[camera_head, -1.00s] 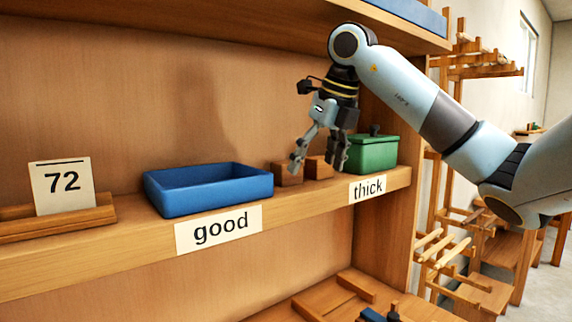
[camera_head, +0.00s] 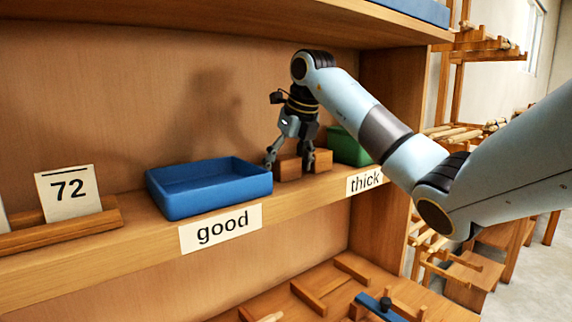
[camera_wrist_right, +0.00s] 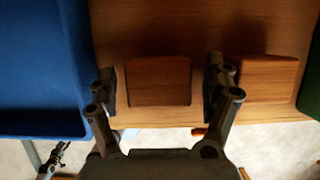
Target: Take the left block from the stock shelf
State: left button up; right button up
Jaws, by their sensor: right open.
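Two small brown wooden blocks stand side by side on the shelf (camera_head: 130,233). The left block (camera_head: 289,170) is between the open fingers of my right gripper (camera_head: 289,161). In the right wrist view the left block (camera_wrist_right: 158,82) lies between the two fingers (camera_wrist_right: 161,88), with a small gap showing on each side. The right block (camera_head: 322,161) is just right of the right finger; it also shows in the wrist view (camera_wrist_right: 268,80). My left gripper is out of view.
A blue tray (camera_head: 208,189) stands close to the left of the left finger, above the "good" label (camera_head: 221,229). A "72" card (camera_head: 68,193) sits further left.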

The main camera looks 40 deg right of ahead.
jog(key=c, duration=1.2)
jog(key=shift+c, duration=0.4)
jog(key=shift+w+r, duration=0.1)
